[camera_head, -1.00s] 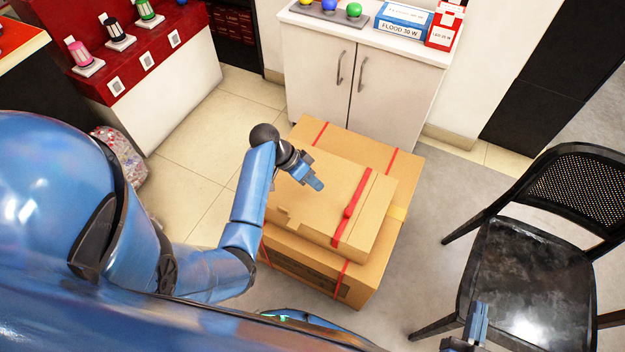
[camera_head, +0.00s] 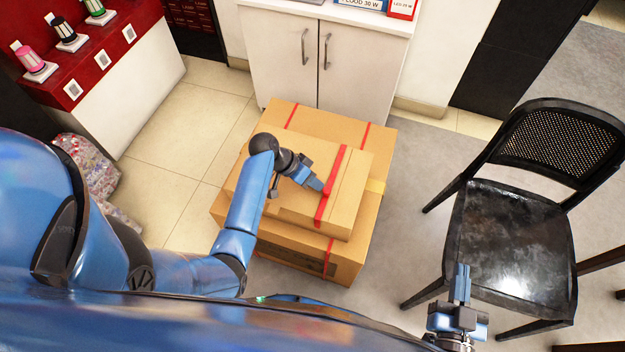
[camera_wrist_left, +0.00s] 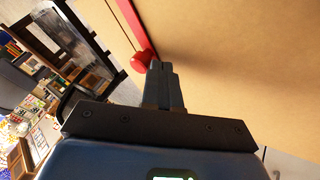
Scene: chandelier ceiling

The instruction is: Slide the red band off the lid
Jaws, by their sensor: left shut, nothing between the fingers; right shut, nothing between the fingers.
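The red band (camera_head: 338,163) lies across the lid (camera_head: 306,160) of the upper cardboard box, near its right end. My left gripper (camera_head: 321,186) is shut and empty, low over the lid, its tips at the middle of the band. In the left wrist view the shut fingers (camera_wrist_left: 160,72) are right beside a round red knob (camera_wrist_left: 143,59) on the band (camera_wrist_left: 128,30). I cannot tell whether they touch it. My right gripper (camera_head: 462,275) is shut and empty, away from the boxes, in front of the black chair.
The upper box rests on a larger cardboard box (camera_head: 365,215) with thinner red straps. A white cabinet (camera_head: 345,65) stands behind, a black chair (camera_head: 515,235) to the right. A clear bag (camera_head: 88,165) lies at left. Grey floor is free between boxes and chair.

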